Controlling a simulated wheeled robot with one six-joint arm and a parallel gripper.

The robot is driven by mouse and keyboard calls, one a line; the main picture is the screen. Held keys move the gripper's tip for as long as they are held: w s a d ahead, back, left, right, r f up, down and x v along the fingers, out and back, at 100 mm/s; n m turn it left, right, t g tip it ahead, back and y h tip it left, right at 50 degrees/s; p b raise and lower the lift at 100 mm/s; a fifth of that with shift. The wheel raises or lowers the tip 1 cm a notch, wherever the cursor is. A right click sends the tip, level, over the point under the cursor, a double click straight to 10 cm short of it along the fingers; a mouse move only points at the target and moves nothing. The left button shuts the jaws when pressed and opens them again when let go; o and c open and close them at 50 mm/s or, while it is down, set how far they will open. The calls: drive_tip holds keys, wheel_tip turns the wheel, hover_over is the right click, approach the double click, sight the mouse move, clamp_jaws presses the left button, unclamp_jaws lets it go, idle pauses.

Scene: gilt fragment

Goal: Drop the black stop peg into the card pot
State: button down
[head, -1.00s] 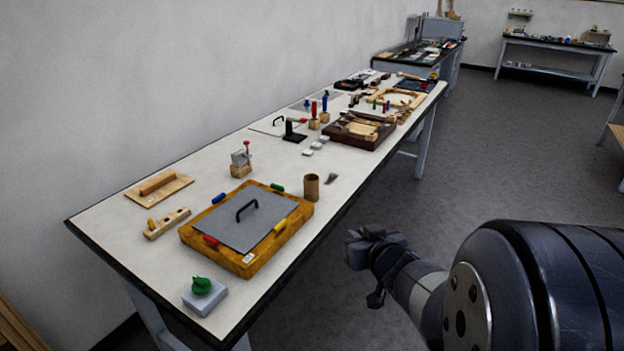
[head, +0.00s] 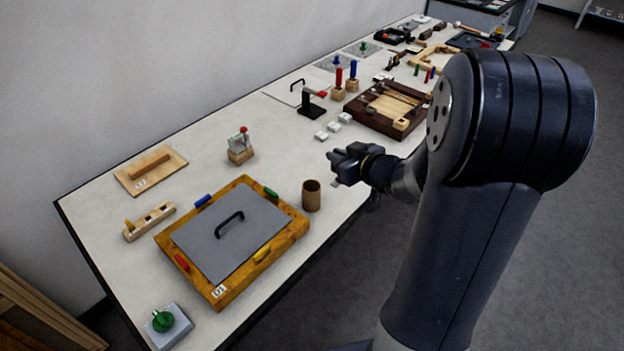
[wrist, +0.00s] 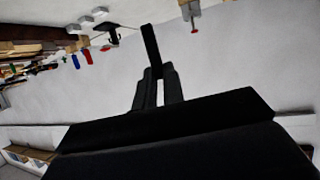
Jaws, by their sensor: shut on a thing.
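The card pot (head: 311,196) is a brown open-topped cylinder standing upright on the table, just right of the wooden tray. It does not show in the wrist view. My gripper (head: 336,160) is above the table's right edge, up and to the right of the pot and apart from it. In the wrist view my gripper (wrist: 157,74) has its fingers shut on the black stop peg (wrist: 150,42), a slim dark bar sticking out past the fingertips, slightly tilted. In the head view the peg is too small and dark to tell from the fingers.
A wooden tray (head: 166,240) with a grey handled lid (head: 205,248) lies left of the pot. A black stand (head: 312,111), white blocks (head: 333,127) and a dark wooden tray (head: 352,112) lie behind. Bare tabletop (head: 275,155) surrounds the pot's far side.

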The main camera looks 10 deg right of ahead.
drive_tip(key=w+a+r+n+g+y+p, duration=0.2)
drive_tip(key=a+n+y+p, duration=0.1)
drive_tip(key=a+p, duration=0.1)
wheel_tip(320, 180, down, 6)
drive_tip(key=b, duration=0.7)
drive_tip(key=shift+s+d+f+t, duration=0.15)
drive_tip(key=shift+s+d+t, duration=0.05)
drive_tip(key=shift+d+t, duration=0.1)
drive_tip(key=c, duration=1.4)
unclamp_jaws()
drive_tip(key=shift+c, duration=0.2)
drive_tip(key=v, duration=1)
drive_tip(key=shift+s+r, duration=0.25)
drive_tip(key=shift+s, duration=0.05)
